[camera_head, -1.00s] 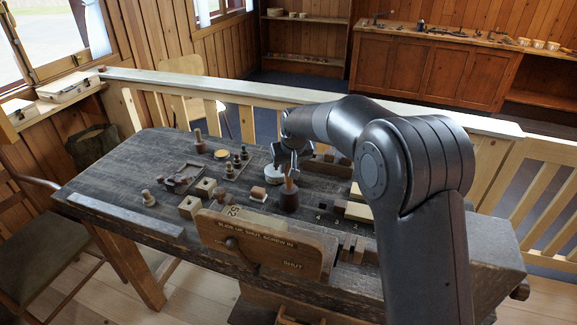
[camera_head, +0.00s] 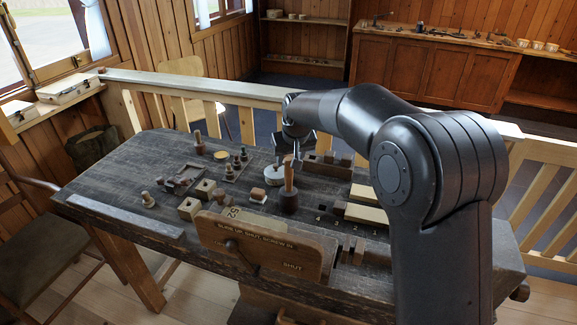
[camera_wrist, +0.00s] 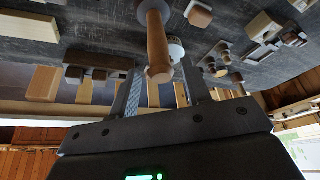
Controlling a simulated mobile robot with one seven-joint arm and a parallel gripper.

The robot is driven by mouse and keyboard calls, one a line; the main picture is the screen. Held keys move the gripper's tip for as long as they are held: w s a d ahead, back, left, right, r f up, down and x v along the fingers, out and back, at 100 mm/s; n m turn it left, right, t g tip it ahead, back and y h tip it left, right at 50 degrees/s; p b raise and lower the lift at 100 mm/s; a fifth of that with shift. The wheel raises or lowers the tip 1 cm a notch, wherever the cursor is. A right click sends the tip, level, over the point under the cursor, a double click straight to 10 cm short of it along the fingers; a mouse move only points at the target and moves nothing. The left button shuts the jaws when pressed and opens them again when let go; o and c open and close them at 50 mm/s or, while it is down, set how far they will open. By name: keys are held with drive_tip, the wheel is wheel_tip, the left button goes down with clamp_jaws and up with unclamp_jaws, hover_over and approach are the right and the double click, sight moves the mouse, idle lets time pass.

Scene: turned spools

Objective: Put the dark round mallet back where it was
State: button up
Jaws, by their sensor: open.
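The dark round mallet (camera_head: 288,201) stands upright, head down, on the dark workbench (camera_head: 115,180), with its light wooden handle pointing up. In the wrist view its tan handle (camera_wrist: 157,45) rises toward the camera from the dark head, at the upper middle. My gripper (camera_head: 291,150) is open and empty, just above and behind the top of the handle. In the wrist view the fingers (camera_wrist: 161,88) are spread apart, with the handle's end near the gap between them and no finger touching it. The exact depth gap is hard to tell.
A round white-sided piece (camera_head: 270,175) stands behind the mallet, and a small reddish-topped block (camera_head: 258,194) is to its left. A wooden signboard (camera_head: 262,247) fronts the bench. Pale blocks (camera_head: 366,213) lie to the right. The bench's left part is fairly clear.

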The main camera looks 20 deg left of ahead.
drive_tip(key=v, duration=0.6)
drive_tip(key=shift+r, duration=0.4)
drive_tip(key=shift+s+d, duration=0.1)
drive_tip(key=s+d+r+m+h, duration=0.15)
drive_tip(key=s+d, duration=0.25)
drive_tip(key=d, duration=0.4)
drive_tip(key=s+d+r+m+t, duration=0.1)
drive_tip(key=s+d+r, duration=0.25)
drive_tip(key=d, duration=0.35)
drive_tip(key=s+d+r+m, duration=0.15)
drive_tip(key=s+d, duration=0.25)
drive_tip(key=d, duration=0.4)
drive_tip(key=s+d+f+m, duration=0.1)
drive_tip(key=s+d+f, duration=0.1)
drive_tip(key=s+d, duration=0.5)
drive_tip(key=s+d+f+m+h, duration=0.1)
drive_tip(key=s+d+f+m, duration=0.1)
drive_tip(key=s+d, duration=0.5)
drive_tip(key=s+f, duration=0.1)
drive_tip(key=s, duration=0.4)
drive_tip(key=shift+s+t, duration=0.35)
drive_tip(key=shift+t, duration=0.05)
